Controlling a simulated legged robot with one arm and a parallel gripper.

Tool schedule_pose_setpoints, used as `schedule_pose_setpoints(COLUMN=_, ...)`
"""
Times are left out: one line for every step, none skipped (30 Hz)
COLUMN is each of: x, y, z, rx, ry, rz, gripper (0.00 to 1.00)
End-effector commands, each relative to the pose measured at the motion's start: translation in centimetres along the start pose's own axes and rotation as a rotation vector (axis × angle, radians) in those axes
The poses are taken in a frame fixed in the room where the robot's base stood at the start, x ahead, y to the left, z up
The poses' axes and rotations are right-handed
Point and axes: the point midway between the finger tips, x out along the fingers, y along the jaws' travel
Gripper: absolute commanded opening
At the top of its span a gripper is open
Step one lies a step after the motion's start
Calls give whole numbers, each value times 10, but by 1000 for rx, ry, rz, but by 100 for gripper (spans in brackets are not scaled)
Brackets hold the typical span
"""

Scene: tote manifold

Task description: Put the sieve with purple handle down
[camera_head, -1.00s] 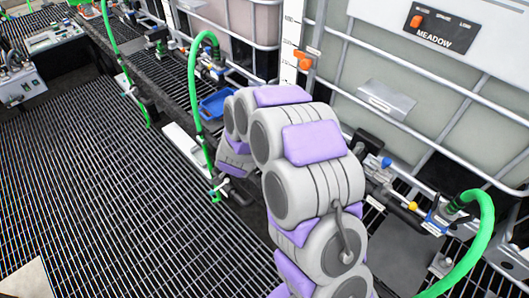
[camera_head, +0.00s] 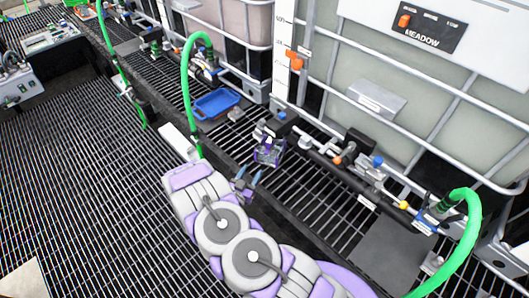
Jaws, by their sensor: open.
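A small purple-framed item (camera_head: 268,154), which looks like the sieve with purple handle, is on the grated bench (camera_head: 300,176) below a dark valve fitting. It is too small to tell whether it rests on the grating or touches the fitting. My gripper (camera_head: 248,182) is at the bench's front edge, a little below and left of the purple item in the picture. Its two blue-grey fingertips are apart, with nothing seen between them. A gap shows between the gripper and the purple item.
A blue tray (camera_head: 216,102) lies on the bench to the left. A green hose (camera_head: 187,88) rises beside it, and another green hose (camera_head: 470,245) curves at the right. Large caged tanks (camera_head: 400,100) stand behind the bench. The grated floor (camera_head: 80,180) at left is clear.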

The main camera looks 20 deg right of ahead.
Motion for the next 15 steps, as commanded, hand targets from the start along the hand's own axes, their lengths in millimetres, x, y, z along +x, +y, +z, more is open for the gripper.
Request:
schedule_pose_setpoints(x=3, y=1, z=0, rx=-2, ry=5, rz=2, gripper=53)
schedule_pose_setpoints(x=5, y=1, z=0, rx=-2, ry=6, rz=2, gripper=53)
schedule_pose_setpoints(x=10, y=2, z=0, rx=-2, ry=6, rz=4, gripper=53)
schedule_pose_setpoints(x=13, y=2, z=0, rx=-1, ry=5, rz=4, gripper=53)
schedule_pose_setpoints(x=17, y=2, z=0, rx=-1, ry=5, rz=5, gripper=53)
schedule_pose_setpoints(x=23, y=3, z=0, rx=-1, ry=4, rz=6, gripper=53)
schedule_pose_setpoints(x=28, y=3, z=0, rx=0, ry=4, rz=5, gripper=53)
schedule_pose_setpoints(x=32, y=2, z=0, rx=1, ry=4, rz=5, gripper=53)
schedule_pose_setpoints(x=38, y=2, z=0, rx=2, ry=4, rz=4, gripper=53)
schedule_pose_setpoints(x=42, y=2, z=0, rx=2, ry=4, rz=5, gripper=53)
schedule_pose_setpoints(x=47, y=2, z=0, rx=1, ry=4, rz=5, gripper=53)
schedule_pose_setpoints(x=53, y=3, z=0, rx=1, ry=5, rz=5, gripper=53)
schedule_pose_setpoints(x=57, y=2, z=0, rx=2, ry=5, rz=5, gripper=53)
schedule_pose_setpoints(x=62, y=2, z=-1, rx=3, ry=6, rz=5, gripper=53)
schedule_pose_setpoints(x=68, y=2, z=-1, rx=4, ry=6, rz=4, gripper=53)
